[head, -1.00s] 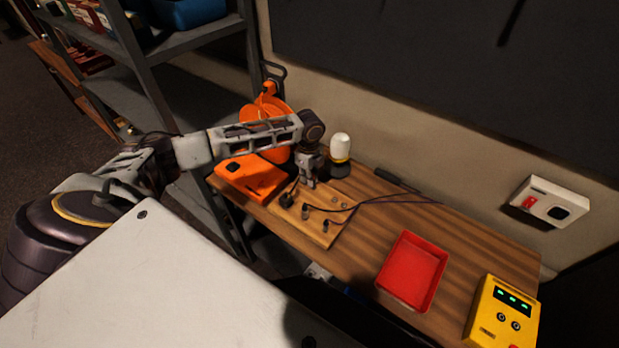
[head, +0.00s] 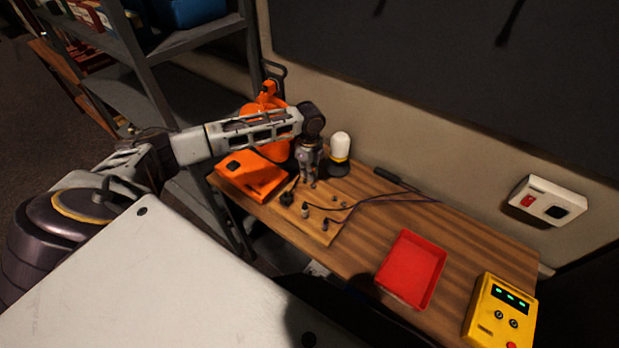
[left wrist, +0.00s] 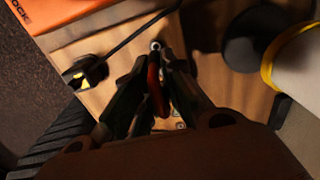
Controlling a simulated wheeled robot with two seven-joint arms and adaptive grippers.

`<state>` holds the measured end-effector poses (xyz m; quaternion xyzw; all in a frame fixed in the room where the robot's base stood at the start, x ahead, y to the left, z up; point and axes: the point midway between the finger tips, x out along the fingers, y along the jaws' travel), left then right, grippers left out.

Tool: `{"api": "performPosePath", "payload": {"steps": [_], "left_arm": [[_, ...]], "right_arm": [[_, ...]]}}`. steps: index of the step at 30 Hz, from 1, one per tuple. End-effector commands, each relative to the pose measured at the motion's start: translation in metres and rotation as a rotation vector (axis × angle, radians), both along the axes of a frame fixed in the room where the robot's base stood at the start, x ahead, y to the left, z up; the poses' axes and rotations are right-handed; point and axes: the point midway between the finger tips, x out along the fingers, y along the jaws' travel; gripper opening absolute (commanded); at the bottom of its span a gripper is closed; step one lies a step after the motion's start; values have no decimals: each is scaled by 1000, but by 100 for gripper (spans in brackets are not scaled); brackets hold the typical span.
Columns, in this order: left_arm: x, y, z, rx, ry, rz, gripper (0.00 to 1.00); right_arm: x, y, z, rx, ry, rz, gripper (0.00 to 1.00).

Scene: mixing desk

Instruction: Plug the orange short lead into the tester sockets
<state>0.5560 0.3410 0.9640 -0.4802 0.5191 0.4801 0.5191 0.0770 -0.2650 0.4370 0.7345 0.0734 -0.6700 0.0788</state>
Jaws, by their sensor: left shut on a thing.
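My left gripper (head: 309,182) is over the back part of a wooden board (head: 322,236) on the bench. In the left wrist view my left gripper (left wrist: 158,100) is shut on a dark orange, curved piece, which I take to be the orange short lead (left wrist: 154,80). The lead cannot be made out in the head view. A small round metal ring shows just beyond it in the wrist view; I cannot tell whether they touch. The yellow tester (head: 501,312), with green lights and two round sockets, stands at the bench's right end. My right gripper is not in view.
The board also carries a black plug (head: 287,199) and other plugs with dark leads. An orange case (head: 252,176) lies left of it; a white-topped lamp (head: 340,148) stands behind. A red tray (head: 411,270) lies between board and tester. Bare wood surrounds the tray.

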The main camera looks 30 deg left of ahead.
Motion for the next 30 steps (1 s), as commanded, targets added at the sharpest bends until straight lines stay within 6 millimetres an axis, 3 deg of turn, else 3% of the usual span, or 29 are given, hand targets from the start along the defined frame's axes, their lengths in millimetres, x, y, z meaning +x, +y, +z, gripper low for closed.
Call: {"api": "performPosePath", "payload": {"steps": [30], "left_arm": [[0, 0, 23, 0, 0, 0, 0]], "right_arm": [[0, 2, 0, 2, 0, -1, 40]]}}
